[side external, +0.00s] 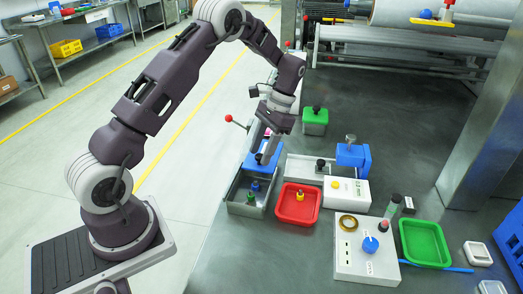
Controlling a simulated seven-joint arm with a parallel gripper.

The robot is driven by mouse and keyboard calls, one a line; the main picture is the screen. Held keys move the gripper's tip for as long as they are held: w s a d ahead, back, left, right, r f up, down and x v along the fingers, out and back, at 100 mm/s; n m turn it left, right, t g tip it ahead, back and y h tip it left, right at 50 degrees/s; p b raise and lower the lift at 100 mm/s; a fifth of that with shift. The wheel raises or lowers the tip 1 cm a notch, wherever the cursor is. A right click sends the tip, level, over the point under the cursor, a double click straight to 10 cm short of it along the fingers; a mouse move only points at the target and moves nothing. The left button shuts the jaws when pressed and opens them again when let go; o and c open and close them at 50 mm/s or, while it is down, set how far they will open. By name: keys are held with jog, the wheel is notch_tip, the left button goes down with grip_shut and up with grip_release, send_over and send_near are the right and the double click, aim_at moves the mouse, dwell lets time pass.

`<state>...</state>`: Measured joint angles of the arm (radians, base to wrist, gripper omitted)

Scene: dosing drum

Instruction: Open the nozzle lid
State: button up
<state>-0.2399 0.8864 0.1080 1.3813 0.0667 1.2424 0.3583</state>
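My gripper (268,150) points down over a blue lid-like plate (249,161) with a dark knob (259,158). The fingertips are close to the knob; I cannot tell whether they touch it, or whether they are open or shut. The blue plate lies at the far end of a grey metal bin (238,209), whose near part is uncovered and holds small green and blue pieces. No part is clearly marked as a nozzle. A blue block (352,157) with a silver knob on top stands at the right end of a metal rail.
A red tray (285,215) with a yellow piece, a white box with a yellow button (347,195), and a white control panel with a blue dial (370,244) stand nearby. A green box (314,124) is behind, a green tray (442,244) at right. The dark table is clear at back right.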

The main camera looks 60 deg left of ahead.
jog(key=v, duration=0.7)
jog(key=shift+r, duration=0.2)
jog(key=s+d+r+t, duration=0.2)
jog(key=s+d+r, duration=0.25)
jog(key=r, duration=0.25)
jog(key=s+d+r+t, duration=0.3)
jog(key=s+d+r, duration=0.15)
jog(key=r, duration=0.25)
jog(key=s+d+t, duration=0.2)
jog(key=s+d, duration=0.1)
jog(key=s, duration=0.5)
jog(key=s+d+t, duration=0.2)
jog(key=s+t, duration=0.1)
jog(key=s, duration=0.6)
jog(key=shift+s+d+n, duration=0.15)
jog(key=shift+d+n, duration=0.25)
